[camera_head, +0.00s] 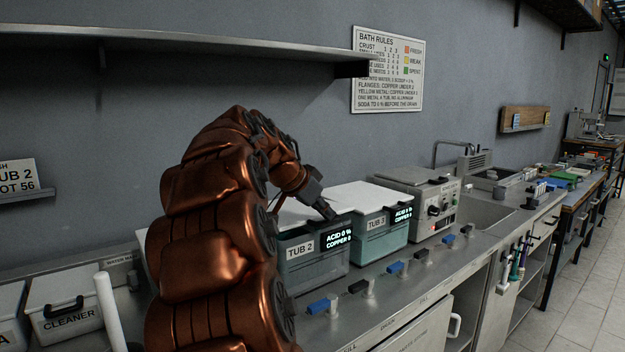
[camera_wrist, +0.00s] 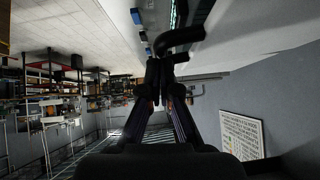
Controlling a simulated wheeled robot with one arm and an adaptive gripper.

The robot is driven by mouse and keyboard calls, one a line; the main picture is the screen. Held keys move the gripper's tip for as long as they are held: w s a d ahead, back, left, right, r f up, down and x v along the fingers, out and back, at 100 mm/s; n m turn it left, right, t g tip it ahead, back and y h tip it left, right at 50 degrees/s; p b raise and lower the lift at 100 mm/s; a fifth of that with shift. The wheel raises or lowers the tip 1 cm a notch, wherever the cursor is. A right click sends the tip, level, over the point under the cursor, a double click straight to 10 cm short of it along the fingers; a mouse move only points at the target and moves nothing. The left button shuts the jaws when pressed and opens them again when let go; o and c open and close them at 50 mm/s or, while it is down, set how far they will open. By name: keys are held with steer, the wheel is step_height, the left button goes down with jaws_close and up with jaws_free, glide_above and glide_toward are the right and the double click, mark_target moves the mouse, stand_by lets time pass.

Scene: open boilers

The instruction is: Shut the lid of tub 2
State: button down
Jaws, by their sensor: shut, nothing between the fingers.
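Tub 2 (camera_head: 315,262), a grey translucent tub with a "TUB 2" label and a small dark display, stands on the counter in the head view. Its pale lid (camera_head: 294,214) shows only in part behind my arm; I cannot tell whether it lies flat on the rim. My gripper (camera_head: 327,211) is over the front top edge of tub 2, pointing down to the right. In the wrist view my gripper (camera_wrist: 165,78) is shut with its fingers together and nothing between them. A black bent handle (camera_wrist: 182,42) is just beyond the fingertips, beside a pale surface.
Tub 3 (camera_head: 380,235), with a pale lid on top, stands close to the right of tub 2. Blue and black taps (camera_head: 397,267) line the counter front. A wall shelf (camera_head: 200,45) hangs above; a cleaner tub (camera_head: 66,312) is at left.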

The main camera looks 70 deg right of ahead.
steer(key=f+b, duration=0.2)
steer(key=f+t+b, duration=0.1)
steer(key=shift+s+a+f+m+h+b, duration=0.2)
steer(key=shift+s+f+m+h+b, duration=0.1)
steer(key=shift+b, duration=0.1)
steer(key=shift+f, duration=0.3)
steer(key=w+a+r, duration=0.1)
steer(key=a+r, duration=0.6)
steer(key=r, duration=0.5)
steer(key=shift+w+p, duration=0.35)
stand_by(0.4)
